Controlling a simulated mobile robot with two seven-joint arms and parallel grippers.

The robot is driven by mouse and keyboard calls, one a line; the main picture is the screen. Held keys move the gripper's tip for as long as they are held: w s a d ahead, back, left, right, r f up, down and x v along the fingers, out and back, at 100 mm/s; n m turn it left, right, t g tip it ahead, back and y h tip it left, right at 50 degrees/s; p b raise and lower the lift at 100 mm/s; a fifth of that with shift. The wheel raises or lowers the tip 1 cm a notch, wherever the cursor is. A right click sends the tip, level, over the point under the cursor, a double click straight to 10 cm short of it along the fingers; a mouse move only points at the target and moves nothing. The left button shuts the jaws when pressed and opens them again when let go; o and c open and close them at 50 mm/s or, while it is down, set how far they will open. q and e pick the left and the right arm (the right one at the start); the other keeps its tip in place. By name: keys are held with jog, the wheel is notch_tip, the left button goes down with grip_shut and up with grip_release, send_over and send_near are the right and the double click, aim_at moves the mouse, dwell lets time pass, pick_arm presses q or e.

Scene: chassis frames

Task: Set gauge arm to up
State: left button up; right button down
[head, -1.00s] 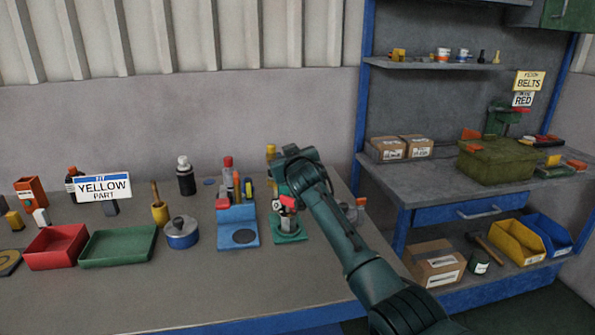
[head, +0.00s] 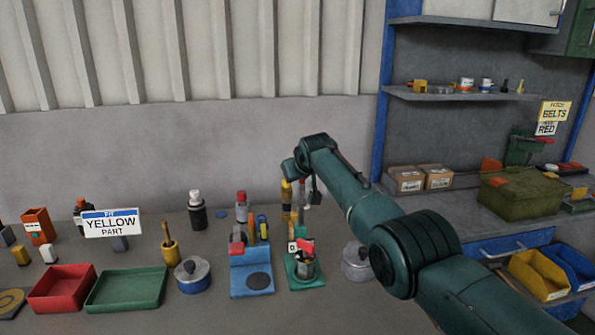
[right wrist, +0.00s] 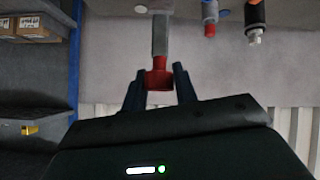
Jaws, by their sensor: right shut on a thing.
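My right gripper (head: 312,190) is at the back of the workbench, behind a small green-based fixture with a red top (head: 305,262). In the right wrist view its two dark fingers (right wrist: 159,82) stand on either side of the red end of a grey bar (right wrist: 158,65), which I take to be the gauge arm. The gripper is shut on that red end. In the head view my own arm hides most of the bar, and its tilt is hard to tell. My left gripper is not in view.
Left of the fixture stand a blue holder (head: 251,270), a round pot (head: 193,276), a green tray (head: 126,288) and a red tray (head: 63,288). A red-capped bottle (head: 241,207) and a black bottle (head: 197,213) stand behind. A shelf unit is at the right.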

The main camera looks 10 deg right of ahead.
jog(key=shift+d+f, duration=0.15)
jog(key=shift+f, duration=0.2)
jog(key=c, duration=1.5)
grip_release()
jog(key=o, duration=0.4)
jog(key=shift+w+r, duration=0.1)
jog(key=shift+r, duration=0.05)
jog(key=shift+c, duration=0.2)
jog(key=shift+r, duration=0.25)
jog(key=shift+s+r, duration=0.1)
jog(key=shift+s, duration=0.1)
jog(key=b+v, duration=0.3)
jog(key=v, duration=0.9)
jog(key=shift+s+r, duration=0.15)
